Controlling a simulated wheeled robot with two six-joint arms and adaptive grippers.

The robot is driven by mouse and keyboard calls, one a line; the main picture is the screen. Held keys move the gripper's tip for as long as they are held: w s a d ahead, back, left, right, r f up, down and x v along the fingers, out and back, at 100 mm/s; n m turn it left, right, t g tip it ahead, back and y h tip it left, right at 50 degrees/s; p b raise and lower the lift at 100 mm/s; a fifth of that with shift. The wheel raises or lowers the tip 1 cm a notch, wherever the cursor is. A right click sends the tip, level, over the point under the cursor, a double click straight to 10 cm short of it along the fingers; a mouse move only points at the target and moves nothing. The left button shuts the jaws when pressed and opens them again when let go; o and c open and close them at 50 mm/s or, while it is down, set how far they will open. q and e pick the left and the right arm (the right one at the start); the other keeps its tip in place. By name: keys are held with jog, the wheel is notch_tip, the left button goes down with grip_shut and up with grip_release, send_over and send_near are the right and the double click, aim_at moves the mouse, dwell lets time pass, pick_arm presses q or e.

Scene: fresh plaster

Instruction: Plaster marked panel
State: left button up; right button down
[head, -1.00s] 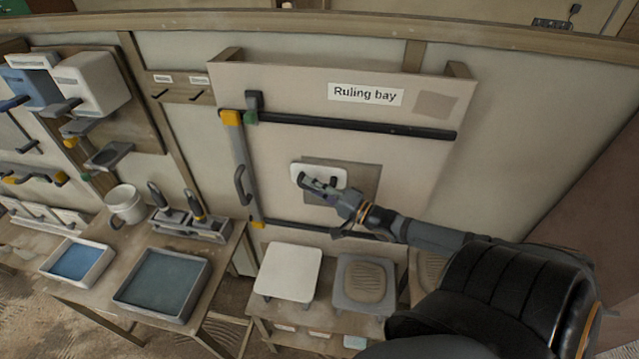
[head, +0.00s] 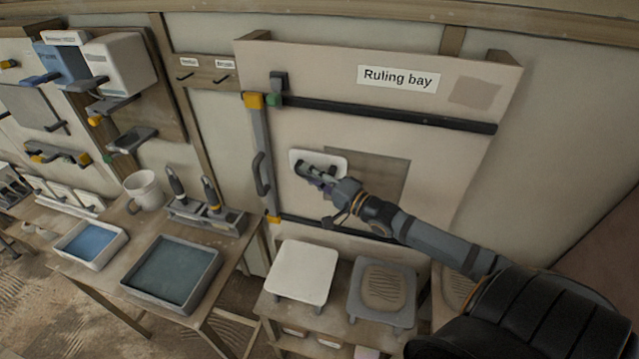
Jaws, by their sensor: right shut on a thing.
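The panel in the ruling bay (head: 440,150) is a pale upright board under a "Ruling bay" label. It carries a darker grey-brown marked square (head: 385,170). My right gripper (head: 318,174) is shut on a white plastering float (head: 335,160). The float lies against or just in front of the panel, over the upper left edge of the marked square. The gripper and arm hide part of the square's lower left. I cannot tell whether the float touches the surface. My left gripper is not in view.
A grey upright bar (head: 259,150) with a handle stands at the panel's left, between two black rails (head: 390,115). Below are a white square board (head: 302,272) and a grey stand with a ridged pad (head: 382,290). Left are a blue tray (head: 90,243), a teal tray (head: 172,272), a mug (head: 144,190) and a tool rack (head: 205,217).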

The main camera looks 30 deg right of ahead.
jog(key=shift+w+a+f, duration=0.15)
jog(key=shift+w+a, duration=0.1)
jog(key=shift+w, duration=0.05)
jog(key=shift+w+a+b, duration=0.15)
jog(key=shift+a+b, duration=0.05)
jog(key=shift+b, duration=0.15)
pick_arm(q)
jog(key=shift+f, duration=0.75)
pick_arm(e)
jog(key=shift+r, duration=0.2)
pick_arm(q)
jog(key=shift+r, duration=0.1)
pick_arm(e)
jog(key=shift+s+a+r+p, duration=0.1)
jog(key=shift+s+a+p, duration=0.2)
jog(key=shift+p, duration=0.15)
pick_arm(q)
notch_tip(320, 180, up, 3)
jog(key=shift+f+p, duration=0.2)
jog(key=shift+p, duration=0.75)
pick_arm(e)
jog(key=s+a, duration=0.3)
jog(key=a, duration=0.1)
jog(key=shift+s, duration=0.2)
